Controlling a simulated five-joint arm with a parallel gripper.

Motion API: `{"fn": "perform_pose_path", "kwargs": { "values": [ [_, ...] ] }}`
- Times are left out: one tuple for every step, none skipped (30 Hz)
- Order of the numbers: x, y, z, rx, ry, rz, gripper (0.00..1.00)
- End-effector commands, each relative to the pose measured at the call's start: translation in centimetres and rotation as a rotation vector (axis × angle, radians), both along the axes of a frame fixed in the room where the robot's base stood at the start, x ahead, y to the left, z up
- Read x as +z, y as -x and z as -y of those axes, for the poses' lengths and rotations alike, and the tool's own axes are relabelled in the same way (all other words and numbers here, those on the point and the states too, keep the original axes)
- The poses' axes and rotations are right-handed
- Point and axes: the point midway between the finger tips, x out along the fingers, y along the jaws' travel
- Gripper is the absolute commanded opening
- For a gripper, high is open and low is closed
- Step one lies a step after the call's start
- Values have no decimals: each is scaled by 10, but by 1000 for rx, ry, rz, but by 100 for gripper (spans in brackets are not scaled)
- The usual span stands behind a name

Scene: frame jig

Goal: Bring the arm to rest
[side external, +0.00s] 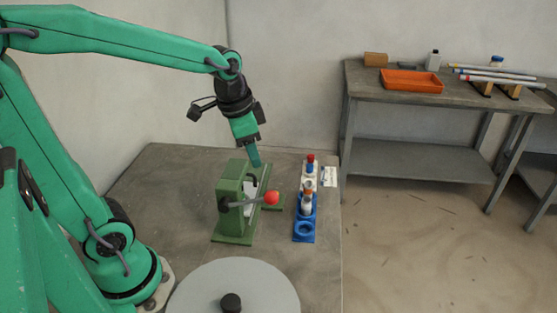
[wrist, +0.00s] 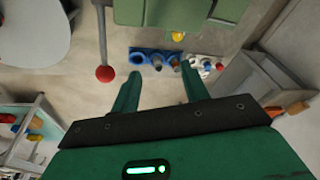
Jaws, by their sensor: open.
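My gripper (side external: 255,158) is at the end of the green arm, above and behind the green frame jig (side external: 232,205) on the grey table. In the wrist view my gripper (wrist: 160,92) shows two green fingers spread apart with nothing between them. The jig has a lever with a red ball knob (side external: 271,198); the knob also shows in the wrist view (wrist: 105,73). The fingertips look apart from the jig, though the exact gap is hard to tell.
A blue rack (side external: 304,229) with several small capped parts stands right of the jig. A round grey disc (side external: 262,290) with a black knob is at the table's front. A side bench at the back right carries an orange tray (side external: 411,81), rods and small containers.

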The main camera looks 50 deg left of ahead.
Motion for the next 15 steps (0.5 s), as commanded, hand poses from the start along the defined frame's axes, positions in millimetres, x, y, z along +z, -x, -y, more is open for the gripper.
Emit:
{"fn": "perform_pose_path", "kwargs": {
  "values": [
    [6, 8, 3, 24, 6, 23, 45],
    [9, 13, 4, 39, 11, 34, 45],
    [12, 18, 6, 60, 18, 49, 45],
    [15, 23, 7, 76, 23, 59, 45],
    [17, 27, 8, 90, 29, 71, 45],
    [19, 33, 10, 111, 36, 84, 45],
    [21, 37, 11, 127, 43, 95, 45],
    [23, 42, 12, 142, 49, 106, 45],
    [25, 48, 13, 163, 58, 121, 45],
    [27, 52, 15, 177, 64, 132, 45],
    [28, 56, 16, 194, 71, 141, 45],
    [29, 62, 17, 213, 81, 156, 45],
    [30, 66, 18, 226, 88, 165, 45],
    [31, 70, 19, 241, 96, 176, 45],
    [32, 75, 20, 259, 106, 188, 45]
  ]
}}
